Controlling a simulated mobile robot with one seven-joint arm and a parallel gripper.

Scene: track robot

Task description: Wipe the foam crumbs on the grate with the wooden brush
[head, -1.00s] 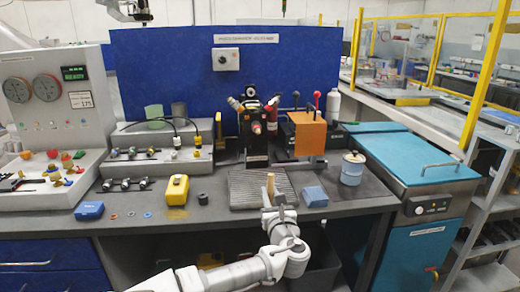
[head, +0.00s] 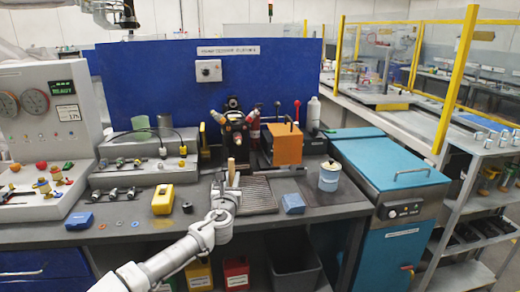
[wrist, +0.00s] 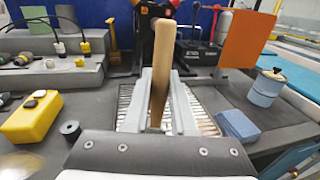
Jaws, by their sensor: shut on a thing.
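My gripper (head: 227,186) is shut on the wooden brush (head: 231,168), whose pale handle stands roughly upright above the fingers. In the wrist view the brush (wrist: 162,65) rises between the two grey fingers (wrist: 158,105), leaning slightly; its bristle end is hidden. The ribbed metal grate (head: 258,196) lies on the grey bench, and my gripper is over its left part. The grate (wrist: 205,122) also shows on both sides of the fingers in the wrist view. I cannot make out the foam crumbs; whether the brush touches the grate is hidden.
A blue block (head: 292,203) and a blue-grey can (head: 329,176) stand right of the grate. A yellow box (head: 162,199) and a small dark ring (head: 187,207) lie left. Behind are a dark machine (head: 234,130) and an orange panel (head: 287,149).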

